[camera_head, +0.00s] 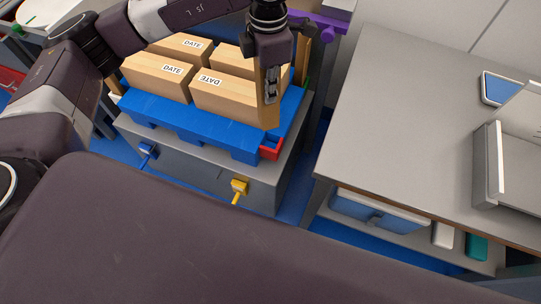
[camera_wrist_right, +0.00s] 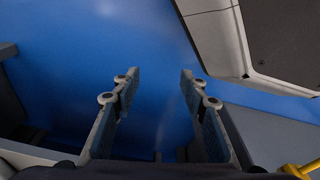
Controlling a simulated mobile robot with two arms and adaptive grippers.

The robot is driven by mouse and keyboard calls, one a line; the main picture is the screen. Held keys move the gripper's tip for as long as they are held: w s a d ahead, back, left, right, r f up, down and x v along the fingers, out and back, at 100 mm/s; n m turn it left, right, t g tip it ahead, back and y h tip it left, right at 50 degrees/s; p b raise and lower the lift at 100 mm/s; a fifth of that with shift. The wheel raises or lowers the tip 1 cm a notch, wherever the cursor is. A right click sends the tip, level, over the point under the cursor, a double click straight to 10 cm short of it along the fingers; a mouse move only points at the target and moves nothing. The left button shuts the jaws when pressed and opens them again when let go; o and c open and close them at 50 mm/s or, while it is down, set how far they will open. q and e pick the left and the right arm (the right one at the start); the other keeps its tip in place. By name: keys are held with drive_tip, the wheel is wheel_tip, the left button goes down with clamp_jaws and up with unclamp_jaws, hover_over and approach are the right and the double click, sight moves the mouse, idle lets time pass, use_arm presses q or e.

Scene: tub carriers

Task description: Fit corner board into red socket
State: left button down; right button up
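The red socket (camera_head: 271,149) is at the near right corner of the blue pallet (camera_head: 190,122). The corner board (camera_head: 269,117) is a tan upright strip at the near right edge of the boxes. My left gripper (camera_head: 271,88) points down and is shut on its upper part. The board's lower end shows just above the red socket, apart from it in the picture; the exact height gap is hard to tell. My right gripper (camera_wrist_right: 160,92) shows only in the right wrist view, open and empty over blue floor.
Several cardboard boxes (camera_head: 155,77) with DATE labels stand on the pallet, which rests on a grey base (camera_head: 210,165) with blue and yellow handles. Another brown board (camera_head: 300,50) stands at the back right corner. A grey table (camera_head: 400,110) is to the right, across a gap.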

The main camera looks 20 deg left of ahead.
sight(277, 126)
use_arm(q)
drive_tip(key=w+f+n+b, duration=0.1)
drive_tip(key=f+n, duration=0.1)
drive_tip(key=w+f+n+b, duration=0.1)
drive_tip(key=f+n+b, duration=0.1)
drive_tip(key=n, duration=0.1)
drive_tip(key=w+d+f+n+b, duration=0.1)
drive_tip(key=f+n+b, duration=0.1)
drive_tip(key=f+n, duration=0.1)
drive_tip(key=shift+w+f+n+b, duration=0.2)
drive_tip(key=shift+f+n+b, duration=0.15)
drive_tip(key=shift+n, duration=0.55)
wheel_tip(277, 126, down, 10)
drive_tip(key=shift+f+b, duration=0.1)
drive_tip(key=shift+b, duration=0.2)
use_arm(e)
drive_tip(key=shift+t, duration=0.3)
drive_tip(key=w, duration=0.5)
drive_tip(key=shift+w+a+r, duration=0.1)
drive_tip(key=shift+a+r, duration=0.05)
drive_tip(key=shift+a, duration=0.2)
use_arm(q)
drive_tip(key=c, duration=2.4)
unclamp_jaws()
drive_tip(key=shift+o, duration=1.2)
use_arm(e)
drive_tip(key=shift+r, duration=0.2)
